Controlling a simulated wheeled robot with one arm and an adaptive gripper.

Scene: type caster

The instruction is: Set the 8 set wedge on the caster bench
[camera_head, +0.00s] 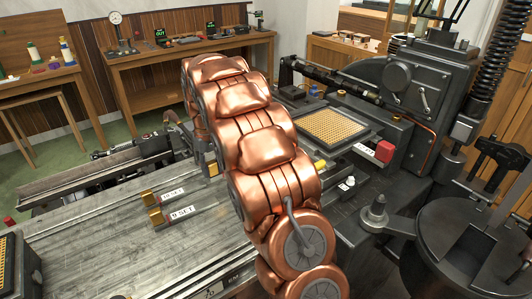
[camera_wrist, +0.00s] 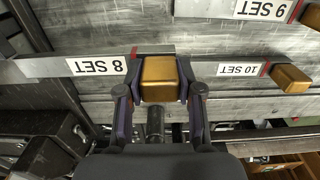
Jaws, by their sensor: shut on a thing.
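The 8 set wedge (camera_wrist: 50,67) shows in the wrist view as a flat grey strip with a white "8 SET" label and a brass block at its right end. My gripper (camera_wrist: 158,92) is shut on this brass block, one finger on each side. The wedge reaches out to the left over the metal bench (camera_head: 90,245). I cannot tell whether it touches the surface or hangs just above it. In the head view my copper arm hides most of the gripper and the held wedge.
The 10 set wedge (camera_wrist: 290,78) lies right of my gripper, and the 9 set wedge (camera_wrist: 265,10) lies beyond it at the upper right. A machine with a gold grid plate (camera_head: 330,125) stands right of my arm. The left part of the bench is mostly clear.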

